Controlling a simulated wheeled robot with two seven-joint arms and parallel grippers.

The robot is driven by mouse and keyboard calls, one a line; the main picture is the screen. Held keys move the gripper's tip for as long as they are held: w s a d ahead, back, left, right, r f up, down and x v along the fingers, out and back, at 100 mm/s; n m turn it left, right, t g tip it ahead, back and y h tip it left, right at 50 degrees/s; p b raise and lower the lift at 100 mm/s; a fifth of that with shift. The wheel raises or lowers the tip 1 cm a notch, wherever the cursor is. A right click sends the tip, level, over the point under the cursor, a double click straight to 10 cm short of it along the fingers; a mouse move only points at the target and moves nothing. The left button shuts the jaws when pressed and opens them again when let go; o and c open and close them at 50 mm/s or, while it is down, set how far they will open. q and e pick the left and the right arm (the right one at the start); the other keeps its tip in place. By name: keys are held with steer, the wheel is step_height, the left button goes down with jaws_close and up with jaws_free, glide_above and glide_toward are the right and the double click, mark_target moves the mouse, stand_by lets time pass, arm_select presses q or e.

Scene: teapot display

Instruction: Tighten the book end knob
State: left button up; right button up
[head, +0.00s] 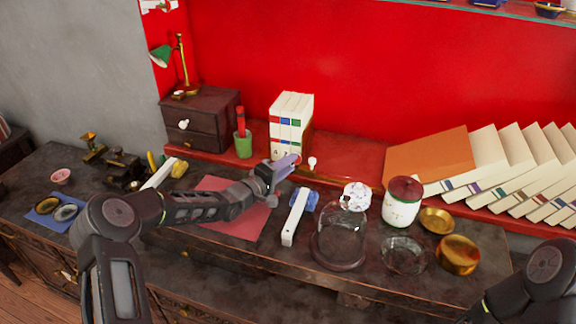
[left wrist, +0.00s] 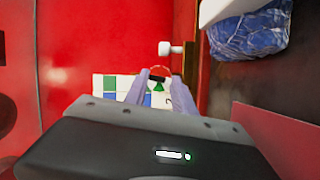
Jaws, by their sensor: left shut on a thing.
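Cream books (head: 291,122) with coloured labels stand upright on the red ledge. My left gripper (head: 292,162) is at their lower front, and the book spines (left wrist: 108,88) show behind its fingers in the left wrist view. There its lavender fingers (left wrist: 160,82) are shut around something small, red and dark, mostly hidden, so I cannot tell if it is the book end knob. A white knob (head: 312,163) sits just right of the fingers, apart from them; it also shows in the left wrist view (left wrist: 172,48). My right gripper is out of view.
A white bar (head: 296,217), a glass dome (head: 340,241), a lidded jar (head: 402,202) and brass bowls (head: 458,254) stand on the dark table. A red sheet (head: 225,190) lies under my left arm. Leaning books (head: 505,175) fill the right, a small drawer chest (head: 201,118) the left.

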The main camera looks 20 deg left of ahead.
arm_select(q)
jaws_close()
steer(key=shift+m+b, duration=0.3)
steer(key=m+g+y+b, duration=0.1)
steer(key=m+b, duration=0.1)
steer(key=shift+d+m+b, duration=0.1)
steer(key=shift+m+b, duration=0.2)
steer(key=shift+b, duration=0.1)
steer(key=m+y+b, duration=0.1)
steer(key=m+b, duration=0.1)
steer(key=b, duration=0.4)
steer(key=m+y+b, duration=0.2)
steer(key=m+b, duration=0.1)
steer(key=b, duration=0.4)
steer(key=m+g+y+b, duration=0.1)
steer(key=m+y+b, duration=0.1)
steer(key=b, duration=0.5)
steer(key=shift+d+m, duration=0.3)
steer(key=shift+d, duration=0.1)
steer(key=shift+r+b, duration=0.2)
steer(key=shift+b, duration=0.5)
steer(key=shift+r, duration=0.1)
steer(key=shift+a, duration=0.1)
steer(key=o, duration=0.9)
jaws_free()
